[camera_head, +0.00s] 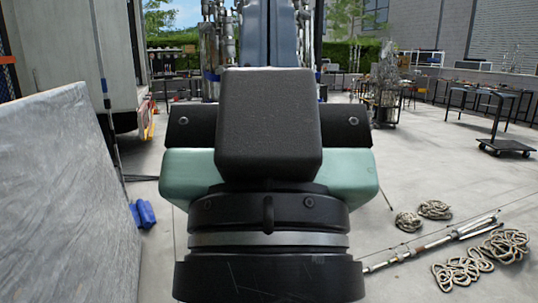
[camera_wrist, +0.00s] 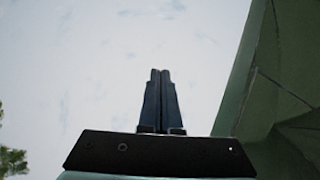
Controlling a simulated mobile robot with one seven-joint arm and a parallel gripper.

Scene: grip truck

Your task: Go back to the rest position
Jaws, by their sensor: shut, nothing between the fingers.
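My gripper (camera_wrist: 161,76) shows in the wrist view, its two dark fingers shut together with nothing between them. It points at a pale, cloudy sky-like background. In the head view my wrist and the back of the gripper housing fill the middle of the picture; the fingertips are hidden behind it. No object is held or touched in either view.
A grey covered panel (camera_head: 60,200) stands close at the left, beside a truck (camera_head: 70,50). Coiled ropes (camera_head: 462,270) and metal poles (camera_head: 430,243) lie on the ground at the right. A black cart (camera_head: 505,146) stands further back.

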